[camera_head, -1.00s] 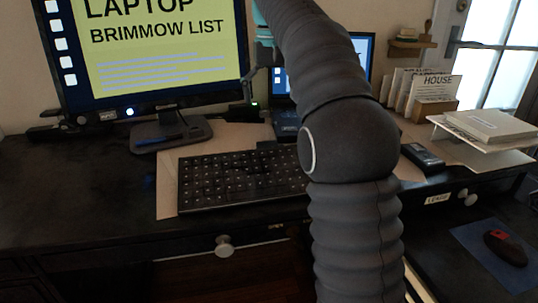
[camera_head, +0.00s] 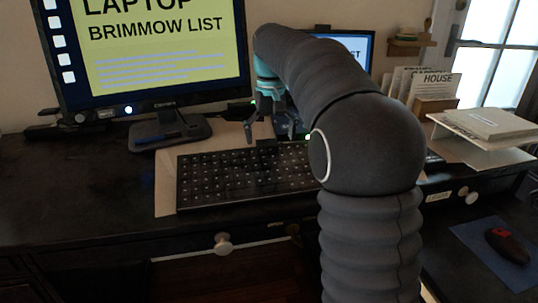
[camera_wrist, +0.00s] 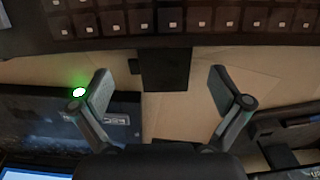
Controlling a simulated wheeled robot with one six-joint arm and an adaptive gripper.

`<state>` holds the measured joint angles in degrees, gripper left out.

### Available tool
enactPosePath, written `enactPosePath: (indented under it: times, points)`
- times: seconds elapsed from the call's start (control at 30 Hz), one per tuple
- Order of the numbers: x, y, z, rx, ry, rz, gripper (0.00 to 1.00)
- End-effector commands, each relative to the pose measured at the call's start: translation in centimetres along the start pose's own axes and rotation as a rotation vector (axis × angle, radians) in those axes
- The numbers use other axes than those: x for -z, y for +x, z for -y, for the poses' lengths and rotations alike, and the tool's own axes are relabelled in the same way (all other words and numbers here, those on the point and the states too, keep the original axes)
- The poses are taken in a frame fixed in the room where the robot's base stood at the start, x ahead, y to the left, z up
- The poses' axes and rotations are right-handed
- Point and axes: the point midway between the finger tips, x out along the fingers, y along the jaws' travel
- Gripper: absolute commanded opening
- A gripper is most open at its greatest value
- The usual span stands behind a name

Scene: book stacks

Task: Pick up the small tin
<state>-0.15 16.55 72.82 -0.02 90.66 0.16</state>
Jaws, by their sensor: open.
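A small dark, flat-topped block, which looks like the small tin (camera_wrist: 166,72), stands at the far edge of the keyboard (camera_wrist: 220,20). The wrist view shows it between and just beyond my fingertips, with no finger touching it that I can see. My gripper (camera_wrist: 160,82) is open and empty. In the head view, my gripper (camera_head: 271,134) points down behind the keyboard (camera_head: 235,178), above the dark block (camera_head: 266,144). The block is too dark there to make out any label.
A monitor (camera_head: 160,60) stands at the left and a laptop screen (camera_head: 354,52) behind my arm. A dark box with a green light (camera_wrist: 60,125) lies close to one finger. Books (camera_head: 435,88) and a white stand (camera_head: 470,148) are at the right.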

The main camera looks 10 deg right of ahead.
Motion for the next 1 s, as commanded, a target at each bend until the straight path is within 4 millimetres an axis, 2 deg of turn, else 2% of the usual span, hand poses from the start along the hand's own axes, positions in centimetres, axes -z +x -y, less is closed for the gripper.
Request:
enactPosePath:
  times: [0.1, 0.2, 0.47, 0.57, 0.8, 0.83, 1.0]
  points:
    - [-0.1, 1.7, 0.0, 0.000, 0.000, 0.002, 1.00]
    - [0.0, 2.4, 0.0, 0.000, 0.000, 0.000, 1.00]
    - [0.0, 2.5, 0.0, 0.000, 0.000, 0.000, 1.00]
    - [0.0, 2.5, 0.0, 0.000, 0.000, 0.000, 0.77]
    - [0.0, 2.5, 0.0, 0.000, 0.000, 0.000, 0.17]
    - [0.0, 2.5, 0.0, 0.000, 0.000, 0.000, 0.13]
    - [0.0, 2.5, 0.0, 0.000, 0.000, 0.000, 0.13]
